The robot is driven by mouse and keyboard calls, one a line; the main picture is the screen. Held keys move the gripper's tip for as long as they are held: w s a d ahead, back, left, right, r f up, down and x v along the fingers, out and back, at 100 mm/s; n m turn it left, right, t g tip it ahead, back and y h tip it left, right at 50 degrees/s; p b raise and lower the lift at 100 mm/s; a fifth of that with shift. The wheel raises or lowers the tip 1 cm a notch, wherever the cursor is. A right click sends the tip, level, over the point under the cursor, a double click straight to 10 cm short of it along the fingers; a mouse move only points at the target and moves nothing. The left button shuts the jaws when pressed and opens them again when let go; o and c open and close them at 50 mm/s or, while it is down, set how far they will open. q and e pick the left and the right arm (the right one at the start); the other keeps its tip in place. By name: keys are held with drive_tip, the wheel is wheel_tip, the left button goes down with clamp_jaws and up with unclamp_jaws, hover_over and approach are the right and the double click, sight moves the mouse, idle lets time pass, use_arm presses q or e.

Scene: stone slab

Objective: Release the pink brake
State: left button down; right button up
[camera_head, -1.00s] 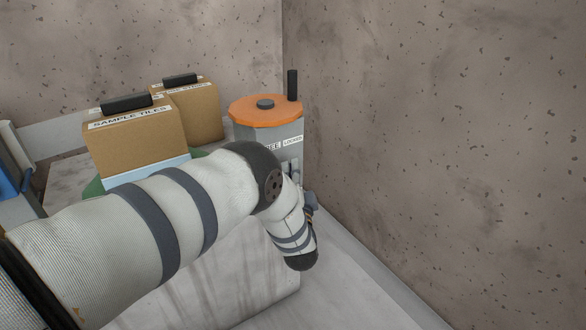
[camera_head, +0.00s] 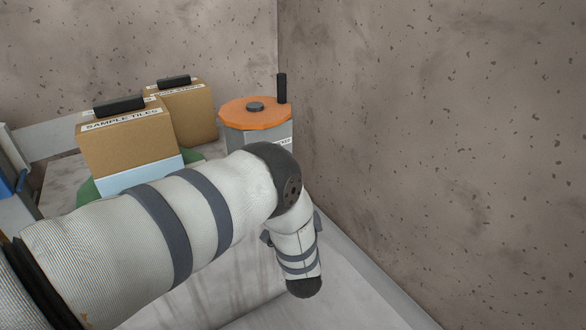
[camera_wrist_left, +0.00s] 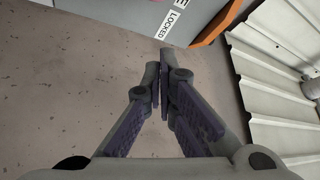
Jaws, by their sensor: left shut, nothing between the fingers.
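A grey drum-like unit (camera_head: 238,140) with an orange top (camera_head: 236,117) and a black upright crank handle (camera_head: 281,88) stands by the wall corner. My right gripper is not in view.
Two brown boxes with black handles stand left of the drum, the front one (camera_head: 130,147) labelled SAMPLE TILES. A speckled stone wall (camera_head: 430,140) rises close on the right. The wrist view shows a pale ribbed panel (camera_wrist_left: 275,75) at right.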

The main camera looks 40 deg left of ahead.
use_arm(q)
drive_tip(key=shift+v, duration=1.4)
drive_tip(key=shift+w+d+f, duration=0.1)
drive_tip(key=shift+w+f, duration=0.05)
